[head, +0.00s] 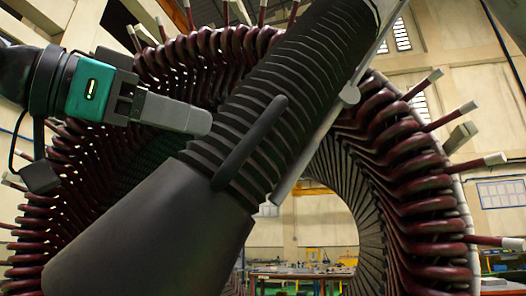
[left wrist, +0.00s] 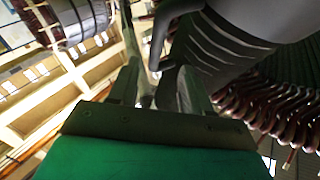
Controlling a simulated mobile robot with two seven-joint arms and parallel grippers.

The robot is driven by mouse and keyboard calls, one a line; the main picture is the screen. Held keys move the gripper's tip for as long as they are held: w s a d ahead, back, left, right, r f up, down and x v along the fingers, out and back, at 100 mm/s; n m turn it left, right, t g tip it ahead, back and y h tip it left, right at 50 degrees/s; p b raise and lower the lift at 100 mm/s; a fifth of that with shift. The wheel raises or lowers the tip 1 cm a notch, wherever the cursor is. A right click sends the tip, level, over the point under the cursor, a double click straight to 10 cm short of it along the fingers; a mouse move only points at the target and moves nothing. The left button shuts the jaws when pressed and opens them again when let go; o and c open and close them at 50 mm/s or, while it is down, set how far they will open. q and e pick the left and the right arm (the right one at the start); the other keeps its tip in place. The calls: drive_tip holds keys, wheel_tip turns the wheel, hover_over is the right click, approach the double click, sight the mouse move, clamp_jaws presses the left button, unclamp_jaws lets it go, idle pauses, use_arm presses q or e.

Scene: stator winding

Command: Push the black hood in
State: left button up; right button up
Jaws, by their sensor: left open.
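The black hood (head: 150,235) is a large dark cone at the lower left, joined to a ribbed dark body (head: 300,90) that slants up to the right. A black bar handle (head: 250,142) stands out along its side. My left gripper (head: 204,121) comes in from the left, level with the upper part of the handle and left of it. In the left wrist view its two fingers (left wrist: 156,78) are apart, with the curved handle (left wrist: 172,25) just beyond them. I cannot tell whether they touch it. My right gripper is not in view.
A big ring-shaped stator with dark red coils (head: 405,180) surrounds the hood, with light-tipped rods (head: 425,84) sticking out of its rim. Through the ring's opening, a workbench (head: 300,270) shows far back in the hall.

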sight(261, 140)
use_arm(q)
drive_tip(key=p+x, duration=0.2)
drive_tip(key=x, duration=0.9)
drive_tip(key=shift+s+d+r, duration=0.1)
drive_tip(key=shift+s+d, duration=0.05)
drive_tip(key=shift+d, duration=0.1)
drive_tip(key=shift+w+d, duration=0.3)
drive_tip(key=shift+d, duration=0.1)
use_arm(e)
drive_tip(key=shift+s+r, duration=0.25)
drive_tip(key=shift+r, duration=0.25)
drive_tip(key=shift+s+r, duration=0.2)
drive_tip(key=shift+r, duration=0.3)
use_arm(q)
clamp_jaws()
